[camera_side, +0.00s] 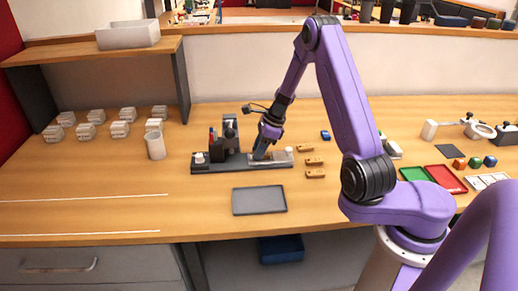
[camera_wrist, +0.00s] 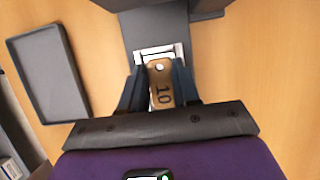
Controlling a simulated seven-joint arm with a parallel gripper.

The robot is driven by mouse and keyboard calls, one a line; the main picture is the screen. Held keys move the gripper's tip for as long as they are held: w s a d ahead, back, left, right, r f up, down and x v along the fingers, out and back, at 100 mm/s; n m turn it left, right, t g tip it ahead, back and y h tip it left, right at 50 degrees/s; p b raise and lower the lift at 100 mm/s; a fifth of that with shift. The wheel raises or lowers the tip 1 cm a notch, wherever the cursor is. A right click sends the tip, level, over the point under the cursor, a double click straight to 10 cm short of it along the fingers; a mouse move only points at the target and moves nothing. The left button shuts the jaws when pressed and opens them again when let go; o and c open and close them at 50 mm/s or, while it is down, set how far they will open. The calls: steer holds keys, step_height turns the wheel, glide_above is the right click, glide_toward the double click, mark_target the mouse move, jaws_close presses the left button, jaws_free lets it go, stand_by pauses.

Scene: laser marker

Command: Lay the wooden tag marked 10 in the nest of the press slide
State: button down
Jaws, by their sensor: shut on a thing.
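The wooden tag marked 10 (camera_wrist: 161,83) is between the two fingers of my gripper (camera_wrist: 160,92) in the wrist view, its number and small hole facing the camera. The light metal nest of the press slide (camera_wrist: 150,52) shows around and beyond the tag. In the side view my gripper (camera_side: 260,155) points down at the slide (camera_side: 270,163) of the dark press (camera_side: 230,140). The fingers hide the tag there. I cannot tell whether the tag touches the nest floor.
Several wooden tags (camera_side: 315,174) lie right of the press. A grey tray (camera_side: 259,200) lies in front, also in the wrist view (camera_wrist: 50,72). A white cup (camera_side: 155,145) stands left of the press. Red and green trays (camera_side: 446,178) lie far right. The front left table is clear.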

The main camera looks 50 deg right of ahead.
mark_target(273, 156)
steer(key=shift+f, duration=0.15)
steer(key=c, duration=0.8)
jaws_free()
steer(key=shift+r, duration=0.45)
steer(key=v, duration=1.1)
steer(key=shift+s+d+r, duration=0.1)
steer(key=shift+r, duration=0.15)
